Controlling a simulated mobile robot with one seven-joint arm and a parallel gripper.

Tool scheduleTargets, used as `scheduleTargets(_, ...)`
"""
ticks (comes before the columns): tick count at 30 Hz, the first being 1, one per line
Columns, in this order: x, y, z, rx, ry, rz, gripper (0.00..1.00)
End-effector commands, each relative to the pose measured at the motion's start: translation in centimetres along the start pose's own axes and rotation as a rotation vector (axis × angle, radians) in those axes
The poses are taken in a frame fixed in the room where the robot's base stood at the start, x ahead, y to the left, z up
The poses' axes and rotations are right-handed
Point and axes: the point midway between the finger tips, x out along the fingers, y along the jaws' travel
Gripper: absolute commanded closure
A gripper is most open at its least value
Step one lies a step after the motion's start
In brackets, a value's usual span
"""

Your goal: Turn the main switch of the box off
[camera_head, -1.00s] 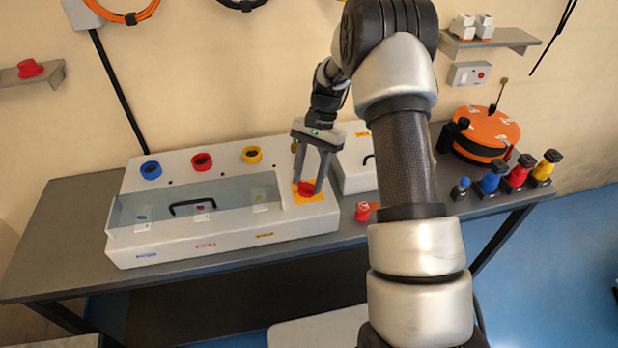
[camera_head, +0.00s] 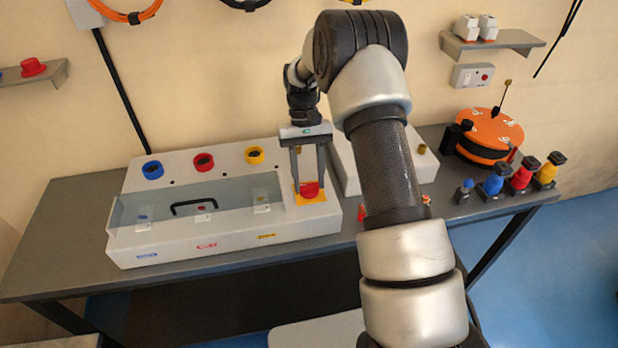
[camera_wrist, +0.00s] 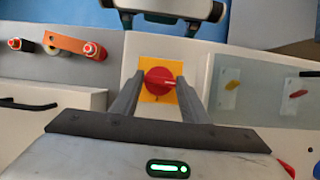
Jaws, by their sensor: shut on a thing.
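The box (camera_head: 190,247) is a long pale case on the table with a clear cover over its left part. Its main switch (camera_head: 309,190) is a red round knob on a yellow plate (camera_head: 318,199) at the right end of the box. My gripper (camera_head: 309,188) reaches down from above and is shut on the switch, one finger on each side. The finger contact faces are partly hidden.
Blue, red and yellow round sockets (camera_head: 204,162) line the back of the box. A black handle (camera_head: 194,206) stands on the clear cover. A second pale box (camera_head: 345,170) is close on the right, partly behind my arm. Several coloured plugs (camera_head: 492,181) and an orange reel (camera_head: 487,133) stand further right.

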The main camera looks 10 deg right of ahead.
Motion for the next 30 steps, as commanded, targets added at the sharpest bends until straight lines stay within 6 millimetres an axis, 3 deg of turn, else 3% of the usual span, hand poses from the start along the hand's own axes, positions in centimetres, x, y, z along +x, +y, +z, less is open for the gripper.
scheduleTargets(18,-0.13,0.00,-0.08,-0.037,0.005,0.016,0.82)
scheduleTargets(19,-0.13,0.00,-0.08,-0.037,0.005,0.016,0.54)
scheduleTargets(21,-0.12,-0.01,-0.07,-0.037,0.004,0.016,0.43)
scheduleTargets(30,-0.08,-0.03,-0.03,-0.036,0.002,0.015,0.41)
